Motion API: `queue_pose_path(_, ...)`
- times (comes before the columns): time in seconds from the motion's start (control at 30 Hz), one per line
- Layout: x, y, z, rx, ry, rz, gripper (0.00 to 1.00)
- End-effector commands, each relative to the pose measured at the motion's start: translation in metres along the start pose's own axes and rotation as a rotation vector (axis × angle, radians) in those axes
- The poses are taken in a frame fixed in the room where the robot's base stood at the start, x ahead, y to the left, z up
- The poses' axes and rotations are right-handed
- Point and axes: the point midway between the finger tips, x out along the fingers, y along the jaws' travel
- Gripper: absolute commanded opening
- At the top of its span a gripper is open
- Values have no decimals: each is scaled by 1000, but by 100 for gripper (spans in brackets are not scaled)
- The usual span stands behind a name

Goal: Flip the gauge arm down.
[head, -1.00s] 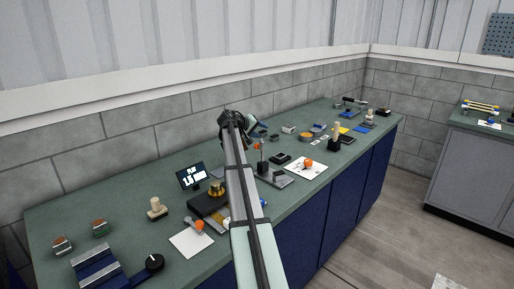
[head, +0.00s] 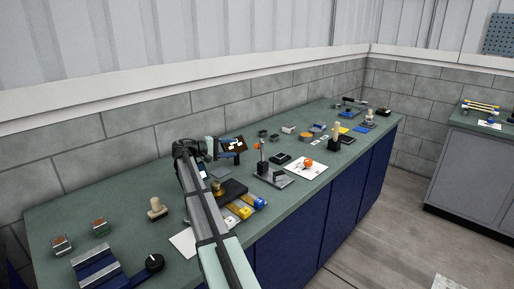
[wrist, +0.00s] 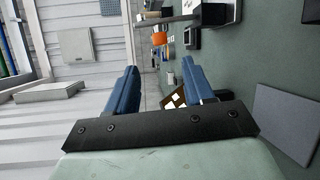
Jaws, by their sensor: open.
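A stand with a dark upright post (head: 262,158) and an orange part (head: 257,146) near its top stands on a grey base (head: 277,179) mid-bench; it looks like the gauge, but its arm is too small to make out clearly. In the wrist view an orange part (wrist: 160,39) shows beyond the fingers, beside a grey bar (wrist: 168,19). My gripper (head: 212,147) is left of the stand in the head view, above the bench and apart from it. Its two blue fingers (wrist: 160,80) are spread wide with nothing held between them.
A tilted dark panel with white and orange squares (head: 232,144) is close by my gripper. A dark box (head: 232,189) and yellow and blue items (head: 240,209) lie in front. A white sheet with an orange ball (head: 307,163) is right of the stand. A wooden peg (head: 157,208) stands left.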

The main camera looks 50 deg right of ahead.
Motion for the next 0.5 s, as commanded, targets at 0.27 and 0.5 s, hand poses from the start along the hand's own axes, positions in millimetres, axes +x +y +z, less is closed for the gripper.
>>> queue_pose_path(0.27,48,0,0,1,-1,-2,52)
queue_pose_path(0.5,89,0,0,2,0,-2,52)
